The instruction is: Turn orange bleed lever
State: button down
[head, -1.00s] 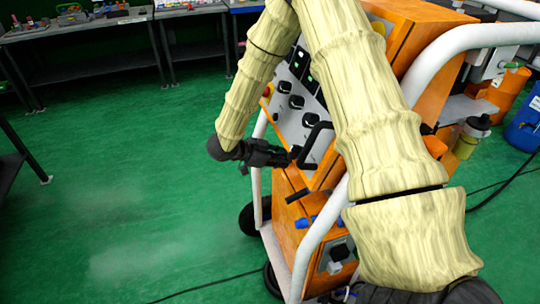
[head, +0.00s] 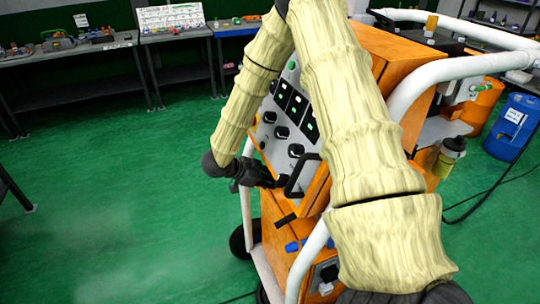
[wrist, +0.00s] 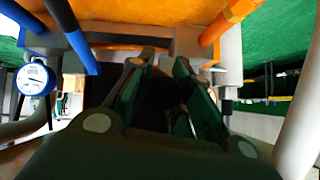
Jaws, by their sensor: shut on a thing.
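My gripper (head: 264,177) is at the lower left of the orange machine's control panel, close to a black handle (head: 300,174). In the wrist view my gripper (wrist: 162,62) has its fingers closed on a dark thing (wrist: 165,92) in shadow; I cannot tell what part it is. An orange bar (wrist: 229,20), possibly the bleed lever, slants at the upper right of the wrist view, apart from the fingers. I cannot pick out the lever for sure in the head view, where my arm covers part of the machine.
A blue bar (wrist: 70,32) and a round gauge (wrist: 36,79) are at the left of the wrist view. The cart's white tube frame (head: 428,75) runs around the machine. A blue drum (head: 513,127) stands at the right. Green floor is clear at the left.

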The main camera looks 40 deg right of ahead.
jog(key=c, duration=1.3)
grip_release()
jog(key=v, duration=1.2)
